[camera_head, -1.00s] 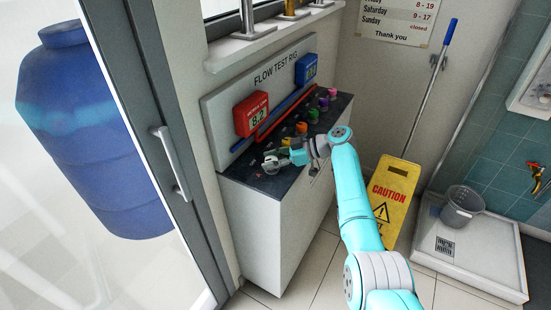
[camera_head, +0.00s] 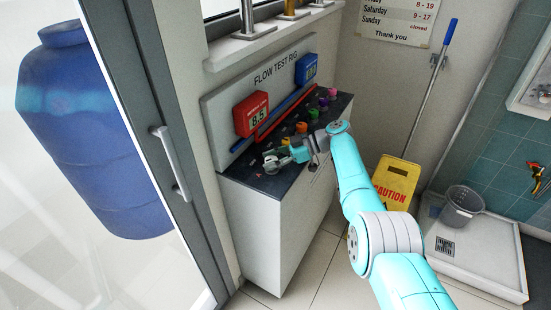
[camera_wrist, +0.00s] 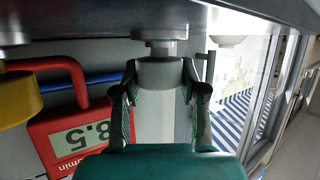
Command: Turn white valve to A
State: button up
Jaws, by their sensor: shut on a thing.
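The white valve (camera_wrist: 163,74) is a pale round knob on a short stem in the wrist view. My gripper (camera_wrist: 160,92) is shut on it, with one dark finger on each side. In the head view my gripper (camera_head: 283,161) is at the near left end of the row of valves on the dark bench top (camera_head: 262,180). The white valve is mostly hidden there by the gripper. No letter A can be made out near it, and the valve's pointing direction cannot be read.
A yellow valve (camera_wrist: 18,98) is close beside the gripper. Several coloured valves (camera_head: 322,104) continue along the bench. A red display (camera_head: 251,115) reads 8.5, and a blue display (camera_head: 306,69) stands farther back. A yellow caution sign (camera_head: 395,183) stands on the floor right of the bench.

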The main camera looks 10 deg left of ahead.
jog(key=shift+s+f, duration=0.15)
jog(key=shift+f, duration=0.05)
jog(key=o, duration=1.2)
jog(key=shift+d, duration=0.1)
jog(key=shift+c, duration=0.2)
jog(key=shift+r, duration=0.15)
jog(key=shift+d+r, duration=0.2)
jog(key=shift+d, duration=0.2)
jog(key=v, duration=1.1)
jog(key=shift+d, duration=0.1)
